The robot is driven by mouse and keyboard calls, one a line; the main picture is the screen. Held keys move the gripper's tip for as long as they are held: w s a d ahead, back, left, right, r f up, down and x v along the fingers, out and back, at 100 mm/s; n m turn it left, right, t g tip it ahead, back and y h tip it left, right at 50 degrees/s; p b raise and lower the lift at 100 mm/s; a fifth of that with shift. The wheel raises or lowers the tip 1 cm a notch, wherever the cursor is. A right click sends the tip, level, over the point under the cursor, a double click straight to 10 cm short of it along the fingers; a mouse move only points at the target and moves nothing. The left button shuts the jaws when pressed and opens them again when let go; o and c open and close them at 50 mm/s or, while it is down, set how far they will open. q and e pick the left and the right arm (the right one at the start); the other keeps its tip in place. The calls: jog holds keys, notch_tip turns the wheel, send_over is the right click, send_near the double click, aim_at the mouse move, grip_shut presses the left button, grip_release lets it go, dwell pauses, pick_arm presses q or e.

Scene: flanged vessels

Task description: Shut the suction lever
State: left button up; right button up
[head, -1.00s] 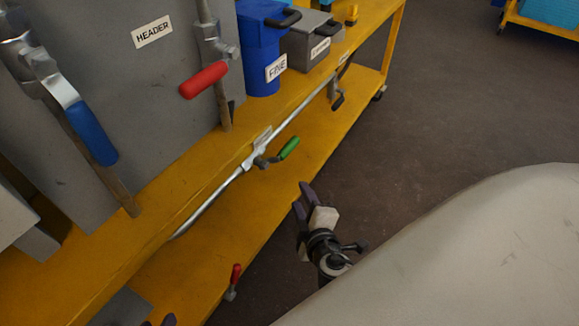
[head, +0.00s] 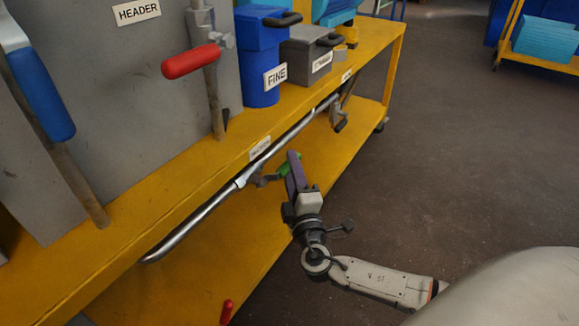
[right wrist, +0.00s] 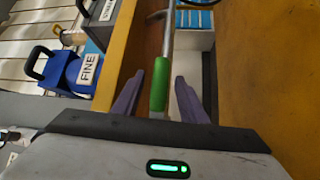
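A lever with a green handle (head: 287,168) sits on the metal pipe (head: 215,200) along the front of the yellow rack. A small white label (head: 260,149) is above it, too small to read surely. My right gripper (head: 294,160) is at the green handle and partly covers it in the head view. In the right wrist view the green handle (right wrist: 159,85) lies between the two purple fingers of my open right gripper (right wrist: 158,92), with a gap on both sides. My left gripper is not in view.
Red (head: 191,62) and blue (head: 42,95) levers stand by the grey HEADER vessel (head: 140,80). A blue FINE container (head: 262,60) and a grey box (head: 308,50) stand on the rack shelf (head: 190,170). Another red handle (head: 227,310) is low down.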

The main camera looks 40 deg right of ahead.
jog(key=shift+x, duration=1.05)
jog(key=shift+c, duration=0.3)
grip_shut()
jog(key=shift+f, duration=0.1)
